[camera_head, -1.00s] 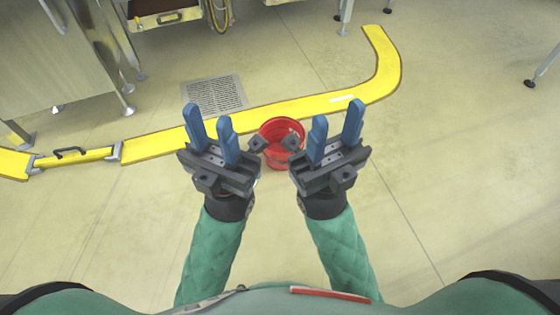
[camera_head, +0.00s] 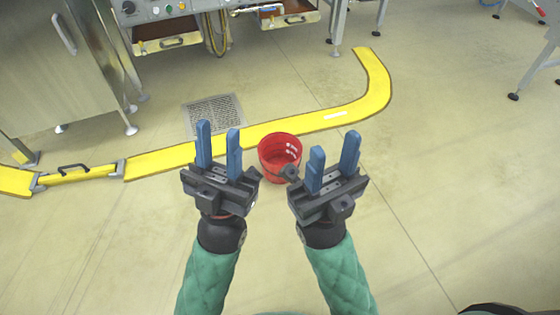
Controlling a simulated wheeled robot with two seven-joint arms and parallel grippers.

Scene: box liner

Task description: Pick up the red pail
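The red pail (camera_head: 281,147) stands upright on the floor in the middle of the view, close to the yellow floor barrier. Its open top faces me, and its lower part is partly hidden by my grippers. My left gripper (camera_head: 218,146) is to the left of the pail, with its two blue fingers apart and nothing between them. My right gripper (camera_head: 333,158) is to the right of the pail, also with its blue fingers apart and empty. Neither gripper appears to hold the pail.
A yellow barrier (camera_head: 310,122) runs across the floor behind the pail and curves away at the right. A floor drain grate (camera_head: 213,115) lies behind it. A steel cabinet (camera_head: 60,75) stands at the left, and machinery is at the back.

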